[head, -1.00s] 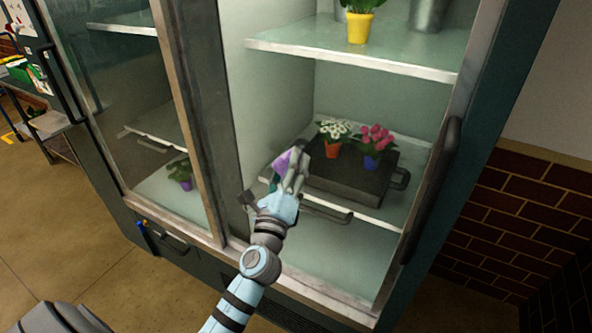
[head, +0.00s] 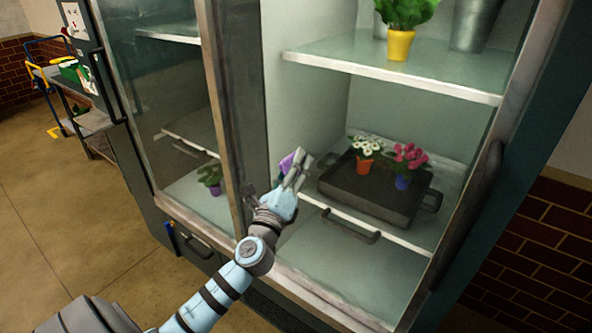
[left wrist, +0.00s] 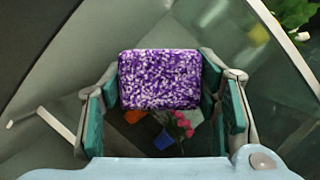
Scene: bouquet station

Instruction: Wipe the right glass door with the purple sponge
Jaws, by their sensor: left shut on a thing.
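The purple sponge (left wrist: 160,79) is speckled with white and sits between the two fingers of my left gripper (left wrist: 163,105) in the left wrist view. In the head view only a small purple part of the sponge (head: 287,162) shows beside my left gripper (head: 290,172). The gripper is shut on it, in front of the right glass door (head: 400,270) of the display cabinet. I cannot tell whether the sponge touches the glass. My right gripper is not in view.
Behind the right door, a dark tray (head: 345,185) holds a white-flowered orange pot (head: 365,165) and a pink-flowered blue pot (head: 403,182). A yellow pot (head: 400,45) stands on the shelf above. The door's dark vertical handle (head: 478,200) is at right. A cart (head: 85,122) stands far left.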

